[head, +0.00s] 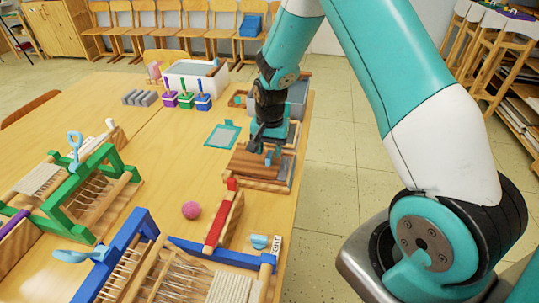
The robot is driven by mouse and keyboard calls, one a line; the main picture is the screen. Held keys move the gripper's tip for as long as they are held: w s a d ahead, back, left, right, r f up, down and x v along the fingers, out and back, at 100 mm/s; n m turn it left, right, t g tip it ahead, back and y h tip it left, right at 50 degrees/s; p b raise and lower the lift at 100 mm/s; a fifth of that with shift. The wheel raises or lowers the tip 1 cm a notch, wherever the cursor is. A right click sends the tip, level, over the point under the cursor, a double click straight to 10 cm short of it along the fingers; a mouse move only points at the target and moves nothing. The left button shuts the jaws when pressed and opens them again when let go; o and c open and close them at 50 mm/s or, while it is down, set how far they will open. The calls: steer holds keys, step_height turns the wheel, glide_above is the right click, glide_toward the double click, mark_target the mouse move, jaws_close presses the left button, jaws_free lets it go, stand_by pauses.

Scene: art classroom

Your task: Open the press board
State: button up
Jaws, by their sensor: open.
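The press board (251,166) looks like a flat wooden board on a wooden base near the table's right edge. Its upper board lies low and looks closed, though its far part is hidden by my arm. A small blue piece (268,158) shows at the board's far edge. My gripper (262,146) points down over the far side of the board, with its dark fingers close to it. The fingers are open. I cannot tell whether they touch the board.
A teal frame (222,135) lies left of the press. A grey bin (297,101) stands behind my arm. Nearer are a red-topped wooden block (222,221), a pink ball (191,210), a blue loom (188,241) and a green loom (85,184). Bare table lies left of the press.

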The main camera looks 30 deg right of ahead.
steer(key=shift+f, duration=1.4)
jaws_close()
steer(key=shift+r, duration=0.2)
